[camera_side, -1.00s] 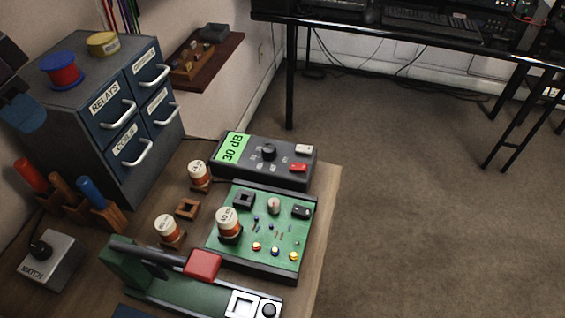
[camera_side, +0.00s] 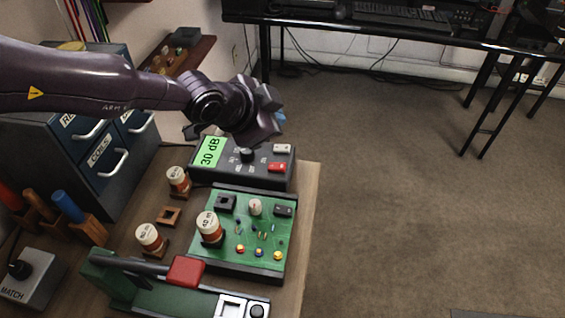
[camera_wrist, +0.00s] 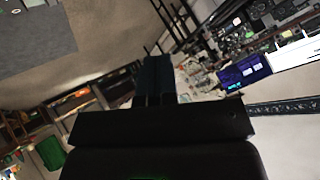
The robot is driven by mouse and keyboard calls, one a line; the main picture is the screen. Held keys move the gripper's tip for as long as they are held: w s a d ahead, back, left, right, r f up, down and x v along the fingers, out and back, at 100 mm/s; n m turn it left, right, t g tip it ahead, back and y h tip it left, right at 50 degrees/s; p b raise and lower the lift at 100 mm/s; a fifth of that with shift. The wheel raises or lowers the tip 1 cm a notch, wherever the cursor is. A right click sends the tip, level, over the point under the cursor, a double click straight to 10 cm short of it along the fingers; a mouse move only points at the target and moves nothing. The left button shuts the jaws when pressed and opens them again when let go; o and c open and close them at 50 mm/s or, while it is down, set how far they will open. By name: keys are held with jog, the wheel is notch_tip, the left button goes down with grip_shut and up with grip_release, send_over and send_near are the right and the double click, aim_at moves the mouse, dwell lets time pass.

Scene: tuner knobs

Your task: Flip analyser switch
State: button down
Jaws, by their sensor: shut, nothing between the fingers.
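The analyser (camera_side: 240,176) is a dark box at the back of the bench, with a green display (camera_side: 210,151) reading 30 dB. It has a black knob (camera_side: 247,155), a white switch (camera_side: 282,148) and a red switch (camera_side: 277,167) on its right side. My gripper (camera_side: 280,117) is above the far right part of the analyser, apart from the switches, its blue fingertips partly hidden by the wrist. In the wrist view its fingers (camera_wrist: 154,80) are together and empty. The analyser cannot be made out in the wrist view.
A green circuit board (camera_side: 238,235) with a labelled canister (camera_side: 209,228) lies in front of the analyser. More canisters stand to the left. A green device with a red-ended lever (camera_side: 186,271) is at the front. Drawers (camera_side: 121,161) stand behind left. Open floor lies right.

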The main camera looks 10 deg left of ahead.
aim_at(283, 167)
jog(key=shift+w+d+r+h, duration=0.2)
jog(key=shift+d+r+h, duration=0.1)
jog(key=shift+r, duration=0.1)
jog(key=shift+f, duration=0.1)
jog(key=shift+d+f, duration=0.2)
jog(key=shift+f, duration=1.25)
jog(key=shift+d+f, duration=0.15)
jog(key=shift+f, duration=1.25)
jog(key=shift+d+f, duration=0.2)
jog(key=shift+f, duration=1.25)
jog(key=shift+f, duration=0.4)
jog(key=shift+f, duration=0.35)
jog(key=shift+r, duration=0.1)
jog(key=shift+r, duration=0.7)
